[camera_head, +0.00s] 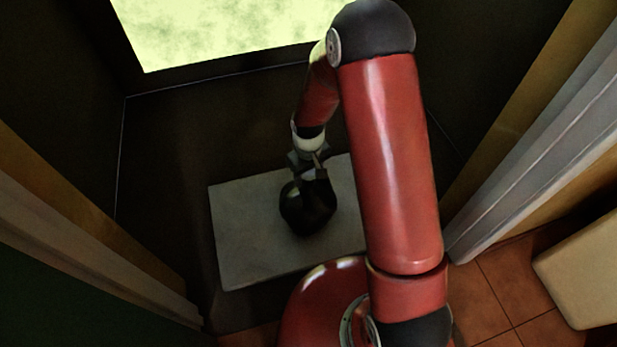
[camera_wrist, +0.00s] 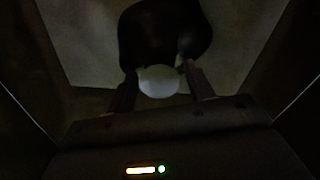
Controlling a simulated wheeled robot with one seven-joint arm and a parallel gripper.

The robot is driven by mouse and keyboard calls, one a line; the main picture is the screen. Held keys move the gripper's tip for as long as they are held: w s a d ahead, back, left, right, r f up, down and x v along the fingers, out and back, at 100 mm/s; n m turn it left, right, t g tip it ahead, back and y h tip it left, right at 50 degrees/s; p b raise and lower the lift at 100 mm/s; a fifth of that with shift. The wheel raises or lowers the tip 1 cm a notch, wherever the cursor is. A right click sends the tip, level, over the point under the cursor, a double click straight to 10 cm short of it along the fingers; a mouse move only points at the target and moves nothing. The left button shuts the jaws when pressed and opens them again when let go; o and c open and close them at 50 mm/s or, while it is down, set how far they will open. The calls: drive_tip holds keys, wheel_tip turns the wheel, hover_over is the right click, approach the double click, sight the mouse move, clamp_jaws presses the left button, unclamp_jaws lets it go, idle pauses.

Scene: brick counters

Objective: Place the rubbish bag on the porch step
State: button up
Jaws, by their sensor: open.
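The rubbish bag (camera_head: 307,208) is black and round, and it sits on the pale grey porch step (camera_head: 245,250). In the wrist view the bag (camera_wrist: 160,35) shows dark at the top, over the pale step (camera_wrist: 85,55). My gripper (camera_head: 315,172) is at the top of the bag, pointing down. In the wrist view its two fingers (camera_wrist: 160,85) stand apart, with a pale round patch between them, and their tips reach the near edge of the bag. I cannot tell whether the fingers touch it. My red arm hides the right part of the step.
A dark recess with dark walls (camera_head: 170,130) surrounds the step. Door frame posts stand at left (camera_head: 90,260) and right (camera_head: 540,140). A cream block (camera_head: 585,270) is on the terracotta tile floor (camera_head: 500,290) at lower right. A bright pane (camera_head: 220,30) is at the back.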

wheel_tip(320, 180, up, 9)
drive_tip(key=shift+r+p, duration=0.2)
drive_tip(key=shift+p, duration=0.35)
drive_tip(key=s+d+r+m+t, duration=0.1)
drive_tip(key=s+d+r, duration=0.2)
drive_tip(key=r, duration=0.5)
drive_tip(key=s+d+r+m+t, duration=0.1)
drive_tip(key=s+d+r, duration=0.2)
drive_tip(key=r, duration=0.5)
drive_tip(key=s+d+r+m+t, duration=0.1)
drive_tip(key=s+d+r+m, duration=0.1)
drive_tip(key=s+r, duration=0.2)
drive_tip(key=s+d+r+m+t, duration=0.2)
drive_tip(key=s+r, duration=0.3)
drive_tip(key=s, duration=0.6)
drive_tip(key=shift+s+d+r+t, duration=0.15)
drive_tip(key=shift+s+d+t, duration=0.05)
drive_tip(key=shift+d+t, duration=0.1)
